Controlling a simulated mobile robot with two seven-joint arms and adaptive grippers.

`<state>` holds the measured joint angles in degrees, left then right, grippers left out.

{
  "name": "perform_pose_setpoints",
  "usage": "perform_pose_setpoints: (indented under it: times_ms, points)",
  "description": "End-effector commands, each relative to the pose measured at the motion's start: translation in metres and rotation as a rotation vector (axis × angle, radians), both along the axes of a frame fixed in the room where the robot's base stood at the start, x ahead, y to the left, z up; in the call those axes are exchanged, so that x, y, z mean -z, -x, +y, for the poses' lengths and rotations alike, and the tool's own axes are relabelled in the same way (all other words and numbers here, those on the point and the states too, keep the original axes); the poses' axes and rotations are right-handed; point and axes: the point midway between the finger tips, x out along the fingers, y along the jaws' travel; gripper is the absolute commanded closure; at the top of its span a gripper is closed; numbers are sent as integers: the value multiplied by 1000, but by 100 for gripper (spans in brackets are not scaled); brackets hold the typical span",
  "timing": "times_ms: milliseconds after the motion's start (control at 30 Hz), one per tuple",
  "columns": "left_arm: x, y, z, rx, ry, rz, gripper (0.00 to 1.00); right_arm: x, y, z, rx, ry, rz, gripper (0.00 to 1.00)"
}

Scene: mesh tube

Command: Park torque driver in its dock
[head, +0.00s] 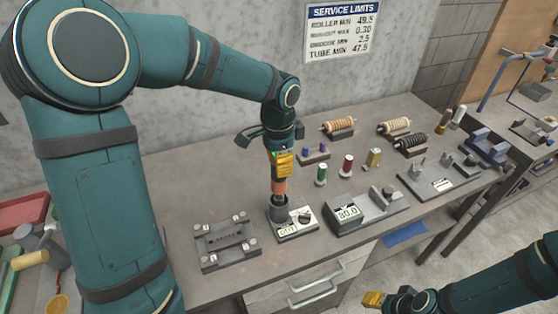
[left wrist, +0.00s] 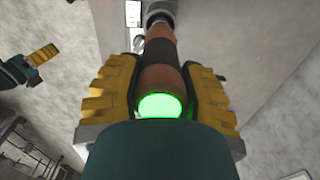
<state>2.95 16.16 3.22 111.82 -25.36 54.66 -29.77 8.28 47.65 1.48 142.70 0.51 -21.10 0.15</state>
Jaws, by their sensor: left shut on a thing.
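The torque driver (head: 279,187) is an orange-brown and dark cylinder, held upright in the head view. My left gripper (head: 282,166) is shut on its upper part. The left wrist view shows the driver (left wrist: 161,50) between the yellow fingers of my left gripper (left wrist: 160,98), with a lit green end facing the camera. The dock (head: 298,224) is a small unit with a dark round cup, a label and a knob. The driver's lower end is at the cup; I cannot tell how deep it sits. My right gripper (head: 374,299) is low at the front, away from the bench.
A grey fixture plate (head: 224,243) stands left of the dock and a gauge block (head: 365,208) reading 80.0 right of it. Coloured spools (head: 347,165) and rollers on stands (head: 394,127) are behind. The bench front (head: 255,278) is clear.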

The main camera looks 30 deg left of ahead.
Motion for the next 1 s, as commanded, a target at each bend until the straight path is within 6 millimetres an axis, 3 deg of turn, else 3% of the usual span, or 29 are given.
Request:
perform_pose_setpoints:
  times_ms: [1000]
  points:
    - [10,0,0,0,0,-1,100,7,0,0,0,0,0,53]
